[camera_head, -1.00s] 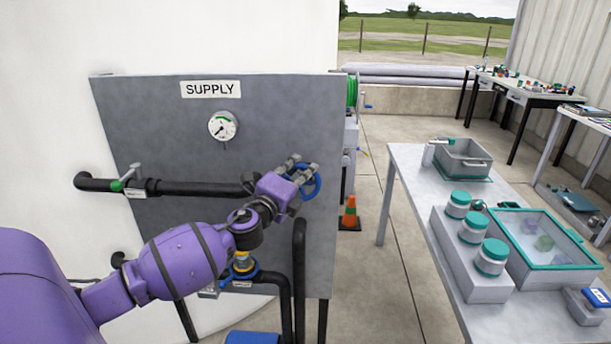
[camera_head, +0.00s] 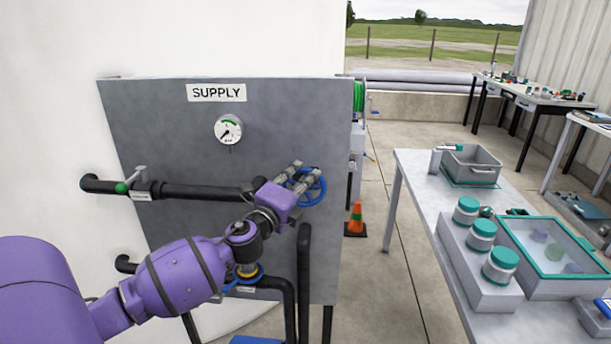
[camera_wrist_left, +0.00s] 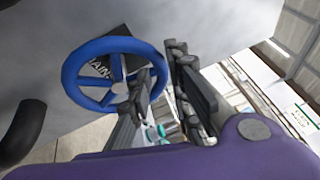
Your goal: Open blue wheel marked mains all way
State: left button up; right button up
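The blue wheel (camera_head: 318,190) is on the right part of the grey supply panel, partly covered by my left gripper (camera_head: 298,177). In the left wrist view the blue wheel (camera_wrist_left: 72,72) shows its rim and spokes, with a dark label behind it reading partly "AIN". My left gripper (camera_wrist_left: 160,75) is open there, its two dark fingers apart at the wheel's right side. One finger overlaps the rim in the picture; I cannot tell whether it touches. A second blue wheel (camera_head: 256,279) sits lower, partly behind my left arm. My right gripper is not in view.
The panel (camera_head: 165,120) carries a "SUPPLY" sign (camera_head: 216,92), a round gauge (camera_head: 228,129) and a black pipe (camera_head: 205,192) with a green-tipped lever. An orange cone (camera_head: 356,219) stands right of the panel. A table (camera_head: 415,180) with jars and bins stands further right.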

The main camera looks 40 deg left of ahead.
pick_arm(q)
jog(key=s+d+f, duration=0.1)
jog(key=s, duration=0.9)
jog(key=shift+s+d, duration=0.15)
jog(key=shift+d, duration=0.1)
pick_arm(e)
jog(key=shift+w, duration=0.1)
pick_arm(q)
jog(key=shift+f, duration=0.1)
